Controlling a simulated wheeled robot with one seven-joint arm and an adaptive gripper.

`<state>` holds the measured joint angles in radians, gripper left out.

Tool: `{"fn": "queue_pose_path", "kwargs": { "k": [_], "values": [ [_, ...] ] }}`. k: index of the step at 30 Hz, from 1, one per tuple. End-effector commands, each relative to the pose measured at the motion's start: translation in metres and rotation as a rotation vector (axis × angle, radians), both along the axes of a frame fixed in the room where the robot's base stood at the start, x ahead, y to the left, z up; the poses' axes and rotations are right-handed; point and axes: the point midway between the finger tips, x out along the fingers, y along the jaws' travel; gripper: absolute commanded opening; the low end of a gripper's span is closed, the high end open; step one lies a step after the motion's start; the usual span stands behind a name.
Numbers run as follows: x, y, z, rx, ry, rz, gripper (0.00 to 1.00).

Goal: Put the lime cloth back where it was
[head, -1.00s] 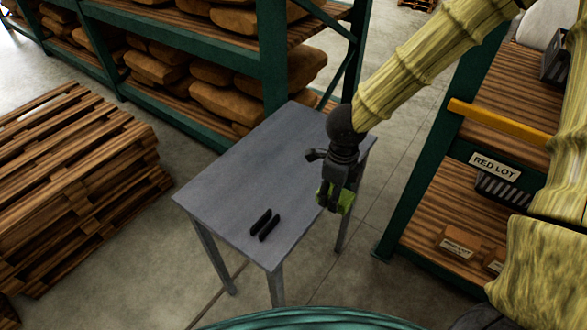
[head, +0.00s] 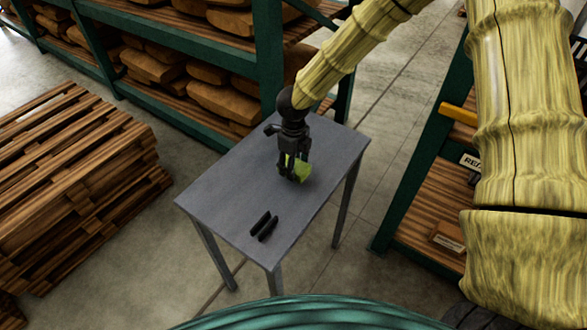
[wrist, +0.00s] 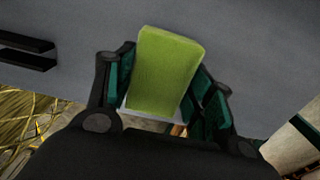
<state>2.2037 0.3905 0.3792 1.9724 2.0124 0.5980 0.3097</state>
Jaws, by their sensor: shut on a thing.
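The lime cloth (head: 303,172) is a small, folded, block-like bright green piece held between the fingers of my gripper (head: 294,176). In the head view the gripper points down over the middle to right part of the grey table (head: 220,190). In the wrist view the cloth (wrist: 165,70) stands out between the two green-padded fingers (wrist: 163,100), with the grey tabletop behind it. I cannot tell whether the cloth touches the tabletop.
Two black bars (head: 264,226) lie side by side near the table's front corner. The rest of the tabletop is clear. A pallet stack (head: 75,180) stands left, a rack with brown sacks (head: 225,100) behind, and a shelf unit with a brown box (head: 447,238) at right.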

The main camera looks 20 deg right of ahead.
Motion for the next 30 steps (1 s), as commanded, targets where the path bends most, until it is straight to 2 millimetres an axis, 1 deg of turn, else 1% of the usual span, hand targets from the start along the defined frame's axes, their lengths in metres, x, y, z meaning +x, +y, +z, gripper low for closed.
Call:
{"fn": "queue_pose_path", "kwargs": {
  "k": [2, 9, 12, 19, 20, 21, 23, 30],
  "values": [
    [0.001, 0.001, -0.002, 0.0, 0.001, 0.0, 0.34],
    [0.0, 0.0, -0.027, -0.002, 0.002, 0.0, 0.34],
    [0.001, 0.0, -0.033, -0.001, 0.001, 0.0, 0.34],
    [0.0, 0.0, -0.036, 0.0, 0.001, -0.001, 0.34],
    [0.0, 0.0, -0.036, 0.0, 0.001, -0.001, 0.57],
    [0.0, 0.0, -0.036, 0.0, 0.001, -0.001, 0.64],
    [0.0, 0.0, -0.036, 0.0, 0.001, -0.001, 0.75],
    [0.001, 0.0, -0.036, 0.001, 0.001, -0.001, 0.75]
  ]
}}
